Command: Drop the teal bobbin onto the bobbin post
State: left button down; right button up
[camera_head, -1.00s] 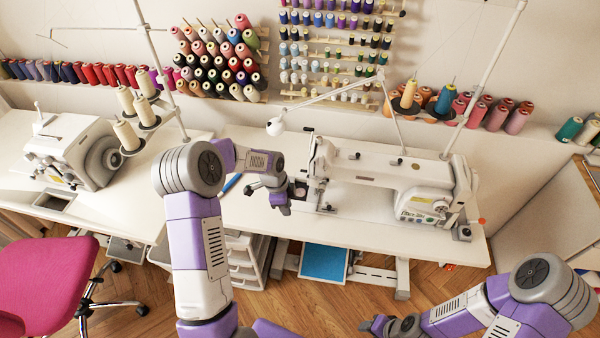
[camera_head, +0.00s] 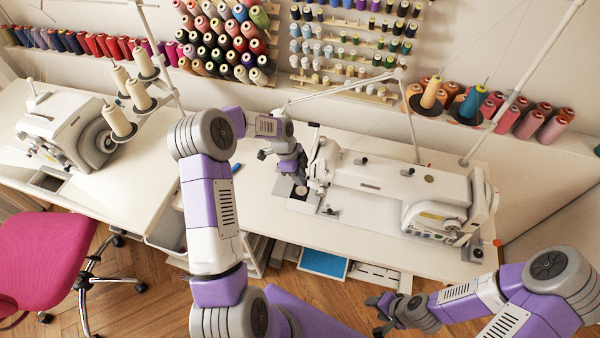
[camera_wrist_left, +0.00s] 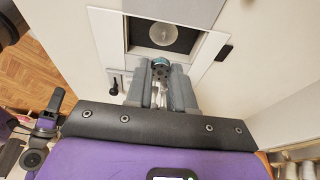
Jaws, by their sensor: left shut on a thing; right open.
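My left gripper (camera_head: 300,187) is at the left end of the white sewing machine, above its base plate. In the left wrist view it (camera_wrist_left: 160,80) is shut on the teal bobbin (camera_wrist_left: 160,63), which shows between the fingertips. Beyond the fingertips is a dark square recess with a round pale disc (camera_wrist_left: 162,33) in it. The bobbin appears apart from the disc; the height between them is hard to judge. I cannot make out a separate bobbin post. My right gripper (camera_head: 378,308) is open and empty, low in front of the table.
The sewing machine (camera_head: 395,190) stands right of my left gripper. A thin lamp arm (camera_head: 345,88) reaches over behind it. An overlocker (camera_head: 70,130) and a pink chair (camera_head: 45,260) are farther left.

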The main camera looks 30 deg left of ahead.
aim_at(299, 190)
pick_arm(q)
jog(key=shift+f+b, duration=0.9)
jog(key=shift+f, duration=0.7)
jog(key=shift+w+f+b, duration=0.1)
jog(key=shift+f+b, duration=0.4)
jog(key=shift+f, duration=0.2)
jog(key=shift+a+f+b, duration=0.1)
jog(key=shift+f+b, duration=0.45)
dwell(0.3)
jog(key=c, duration=0.9)
grip_release()
jog(key=p+v, duration=0.1)
jog(key=v, duration=0.6)
jog(key=shift+a+r+p, duration=0.1)
jog(key=shift+r+p, duration=0.2)
